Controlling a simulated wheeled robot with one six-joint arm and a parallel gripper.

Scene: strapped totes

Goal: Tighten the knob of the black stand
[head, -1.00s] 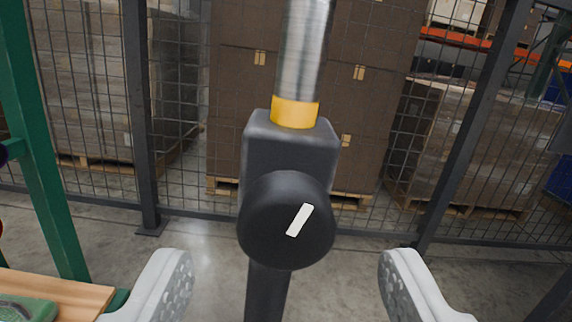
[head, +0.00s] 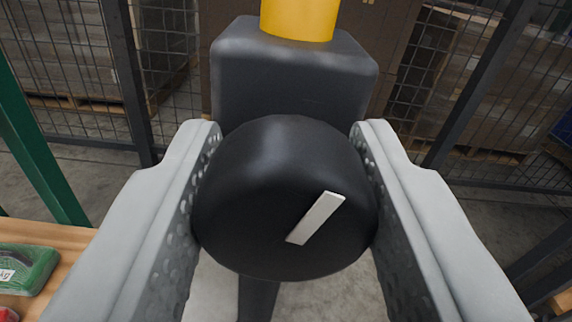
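The black stand's round knob (head: 265,225) fills the middle of the head view, its face toward me. A white mark (head: 316,218) on it slants from lower left to upper right. My gripper (head: 287,130) has one grey finger on each side of the knob. Both dimpled pads appear to touch its sides, so it looks shut on the knob. Behind and above is the stand's dark clamp block (head: 295,80), with a yellow band (head: 300,18) on top. The dark lower post (head: 258,298) shows below the knob, partly hidden by it.
At the lower left, a wooden surface (head: 65,240) holds a green item (head: 28,268) with a white label. A green post (head: 35,165) rises beside it. A dark mesh fence (head: 485,95) stands behind, with cartons on pallets beyond it.

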